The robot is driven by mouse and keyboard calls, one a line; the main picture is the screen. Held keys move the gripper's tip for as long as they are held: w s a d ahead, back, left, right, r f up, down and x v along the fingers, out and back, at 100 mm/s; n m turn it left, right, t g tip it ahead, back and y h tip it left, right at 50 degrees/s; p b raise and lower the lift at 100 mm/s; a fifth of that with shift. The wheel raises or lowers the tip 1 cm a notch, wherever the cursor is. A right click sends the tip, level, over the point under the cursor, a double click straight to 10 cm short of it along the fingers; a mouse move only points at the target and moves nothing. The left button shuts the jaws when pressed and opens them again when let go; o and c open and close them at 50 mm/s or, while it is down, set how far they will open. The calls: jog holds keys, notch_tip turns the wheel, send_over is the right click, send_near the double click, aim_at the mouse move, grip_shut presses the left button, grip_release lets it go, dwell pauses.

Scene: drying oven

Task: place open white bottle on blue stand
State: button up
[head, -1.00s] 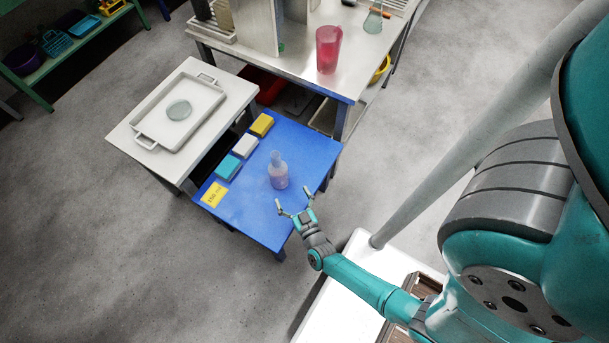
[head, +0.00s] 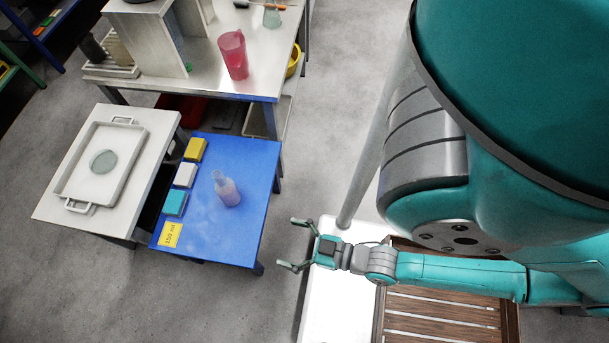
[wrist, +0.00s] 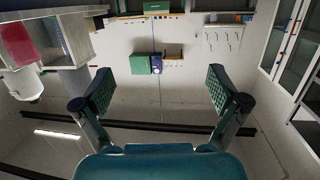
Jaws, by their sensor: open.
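The bottle (head: 227,190) stands upright on the blue stand (head: 240,158). It looks translucent and pinkish with a paler narrow neck; I cannot tell if its top is open. My gripper (head: 287,243) is open and empty, apart from the bottle, to the right of and below the stand's right edge in the head view. In the wrist view my gripper (wrist: 160,95) shows its two fingers spread wide with nothing between them.
A white table with a tray (head: 138,160) stands left. A metal bench with a red pitcher (head: 233,56) is behind. Floor between gripper and stand is clear.

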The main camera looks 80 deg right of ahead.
jog(key=s+a+r+n+g+y, duration=0.1)
jog(key=s+r, duration=0.3)
jog(key=r, duration=0.8)
jog(key=shift+a+y, duration=0.3)
jog(key=shift+a, duration=0.2)
